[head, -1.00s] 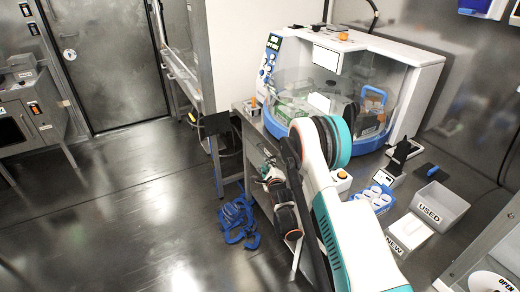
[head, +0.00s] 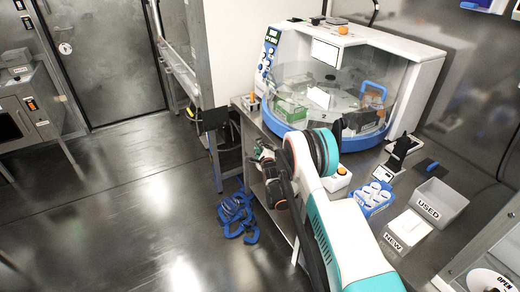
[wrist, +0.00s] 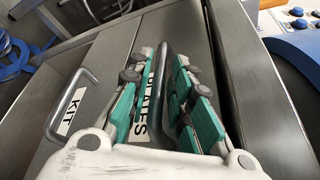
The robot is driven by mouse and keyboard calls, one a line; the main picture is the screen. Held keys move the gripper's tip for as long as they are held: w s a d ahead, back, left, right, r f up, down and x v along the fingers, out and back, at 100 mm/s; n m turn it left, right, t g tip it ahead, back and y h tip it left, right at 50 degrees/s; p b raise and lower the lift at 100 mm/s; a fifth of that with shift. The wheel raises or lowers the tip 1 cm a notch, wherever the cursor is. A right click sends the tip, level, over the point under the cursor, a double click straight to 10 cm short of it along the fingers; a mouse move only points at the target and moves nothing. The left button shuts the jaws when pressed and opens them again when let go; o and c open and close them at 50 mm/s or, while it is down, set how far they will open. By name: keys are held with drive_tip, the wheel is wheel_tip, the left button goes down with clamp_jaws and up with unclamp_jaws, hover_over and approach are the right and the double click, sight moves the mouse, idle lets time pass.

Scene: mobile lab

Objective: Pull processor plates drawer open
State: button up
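The processor plates drawer (wrist: 110,75) has a dark grey front that looks closed. Its white label shows only the letters "LATES", partly covered by my gripper. A dark bar handle (wrist: 161,80) stands on that front. My gripper (wrist: 163,62), with green finger pads, has one finger on each side of the handle. The fingers look spread, with narrow gaps beside the bar; I cannot tell whether either pad touches it. In the head view my gripper (head: 262,150) is at the front of the bench, and my arm hides most of the drawer fronts.
A drawer labelled KIT with its own bar handle (wrist: 70,105) lies to the left. Blue objects (head: 237,213) lie on the floor beside the bench. A processor machine (head: 345,75), blue tube rack (head: 373,197) and USED bin (head: 439,200) stand on the bench. The floor at left is clear.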

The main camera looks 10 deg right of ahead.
drive_tip(key=shift+b+x, duration=0.35)
drive_tip(key=shift+x, duration=1.2)
clamp_jaws()
